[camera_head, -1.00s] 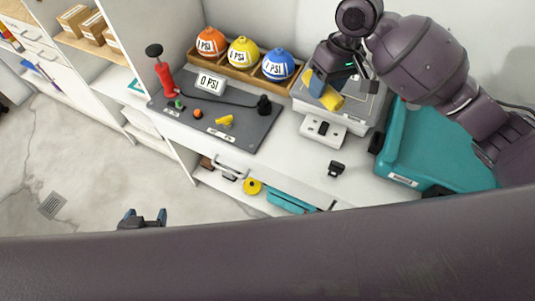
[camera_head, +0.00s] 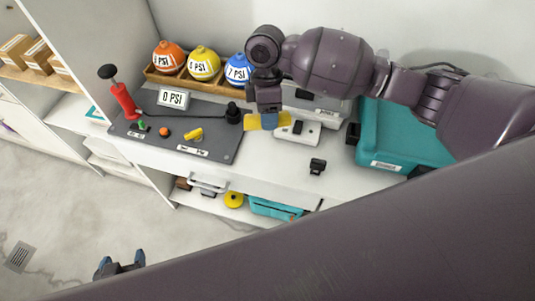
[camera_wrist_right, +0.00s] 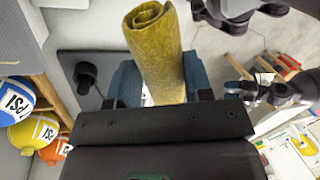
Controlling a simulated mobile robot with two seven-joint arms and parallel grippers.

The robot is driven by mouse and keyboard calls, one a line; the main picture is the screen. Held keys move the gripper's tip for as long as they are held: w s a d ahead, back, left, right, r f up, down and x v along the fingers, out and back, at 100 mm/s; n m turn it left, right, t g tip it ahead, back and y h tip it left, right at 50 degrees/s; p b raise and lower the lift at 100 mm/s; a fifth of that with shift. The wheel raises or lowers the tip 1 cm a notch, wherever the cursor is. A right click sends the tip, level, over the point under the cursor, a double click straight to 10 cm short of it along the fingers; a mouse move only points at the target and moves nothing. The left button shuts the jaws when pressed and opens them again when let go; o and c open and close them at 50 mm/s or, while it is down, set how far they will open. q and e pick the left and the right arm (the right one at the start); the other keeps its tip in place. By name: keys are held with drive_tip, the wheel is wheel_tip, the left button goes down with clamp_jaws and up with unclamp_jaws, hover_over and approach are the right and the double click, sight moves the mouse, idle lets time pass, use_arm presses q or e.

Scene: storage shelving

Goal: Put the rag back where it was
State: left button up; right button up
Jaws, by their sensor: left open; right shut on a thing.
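The rag is a rolled yellow cloth (camera_wrist_right: 155,45), shown large in the right wrist view. My right gripper (camera_wrist_right: 160,85) is shut around it, with one blue finger on each side. In the head view the gripper (camera_head: 269,120) holds the rag (camera_head: 283,118) near the right edge of the grey mat, beside the black knob. Whether the rag touches the counter cannot be told. My left gripper (camera_head: 121,264) is open and empty at the lower left, over the floor.
The grey mat (camera_head: 215,140) carries a red pump (camera_head: 122,98) and a pressure display (camera_head: 173,99). Orange, yellow and blue balls (camera_head: 203,62) sit in a wooden rack behind. A teal crate (camera_head: 400,140) stands right. A small black item (camera_head: 317,166) lies on the white counter.

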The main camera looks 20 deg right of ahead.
drive_tip(key=b, duration=0.2)
hover_over(268, 160)
drive_tip(key=f, duration=1.2)
drive_tip(key=shift+w+d+f, duration=0.1)
drive_tip(key=shift+w+f, duration=0.15)
wheel_tip(268, 160, down, 4)
drive_tip(key=shift+f+b, duration=0.1)
drive_tip(key=shift+b, duration=0.25)
drive_tip(key=shift+f, duration=0.15)
drive_tip(key=o, duration=0.7)
drive_tip(key=shift+f, duration=0.1)
use_arm(q)
drive_tip(key=f, duration=0.3)
drive_tip(key=shift+s+f, duration=0.1)
drive_tip(key=shift+s, duration=0.15)
use_arm(e)
drive_tip(key=shift+o, duration=0.4)
